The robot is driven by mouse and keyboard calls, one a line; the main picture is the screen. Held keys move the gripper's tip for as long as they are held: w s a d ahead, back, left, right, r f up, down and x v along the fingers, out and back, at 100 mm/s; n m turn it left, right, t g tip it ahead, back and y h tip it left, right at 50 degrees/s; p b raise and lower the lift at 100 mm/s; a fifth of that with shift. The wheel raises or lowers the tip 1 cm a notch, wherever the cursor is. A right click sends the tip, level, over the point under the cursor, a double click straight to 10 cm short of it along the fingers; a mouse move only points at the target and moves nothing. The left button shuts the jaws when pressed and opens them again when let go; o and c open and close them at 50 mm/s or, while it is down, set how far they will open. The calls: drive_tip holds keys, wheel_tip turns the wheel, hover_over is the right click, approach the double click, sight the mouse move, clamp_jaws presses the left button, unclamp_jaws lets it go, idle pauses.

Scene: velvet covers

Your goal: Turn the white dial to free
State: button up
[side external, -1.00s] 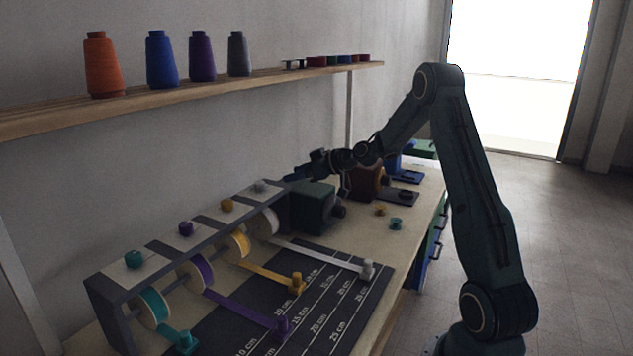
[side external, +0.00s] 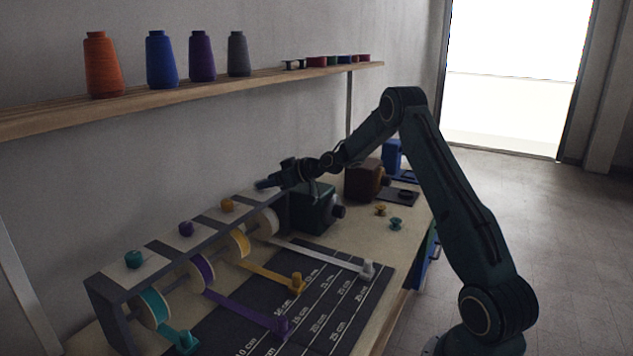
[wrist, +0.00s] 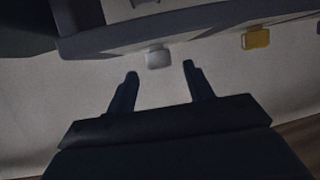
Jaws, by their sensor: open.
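The white dial (wrist: 158,57) shows in the wrist view on the edge of the dark rack, just beyond and between my fingertips. My gripper (wrist: 160,71) is open and empty, one finger to each side of the dial's line, with a small gap before it. In the side view my gripper (side external: 262,184) is over the far end of the ribbon rack (side external: 112,288) and hides the white dial. The white spool (side external: 263,224) hangs below there, its white ribbon (side external: 310,250) running out to a white clip (side external: 367,268). The dial's setting cannot be read.
The yellow dial (side external: 227,205) is the nearest neighbour; purple (side external: 186,229) and teal (side external: 134,259) dials follow along the rack. A dark green machine (side external: 312,208) stands close beside my wrist. A shelf (side external: 200,88) with thread cones is above.

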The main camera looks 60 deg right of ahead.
drive_tip(key=shift+x, duration=2.2)
drive_tip(key=c, duration=1)
drive_tip(key=shift+o, duration=0.2)
drive_tip(key=shift+n+y, duration=0.4)
drive_tip(key=shift+y, duration=0.1)
drive_tip(key=shift+n+g+y, duration=0.4)
drive_tip(key=shift+n+y, duration=0.5)
drive_tip(key=shift+y, duration=0.4)
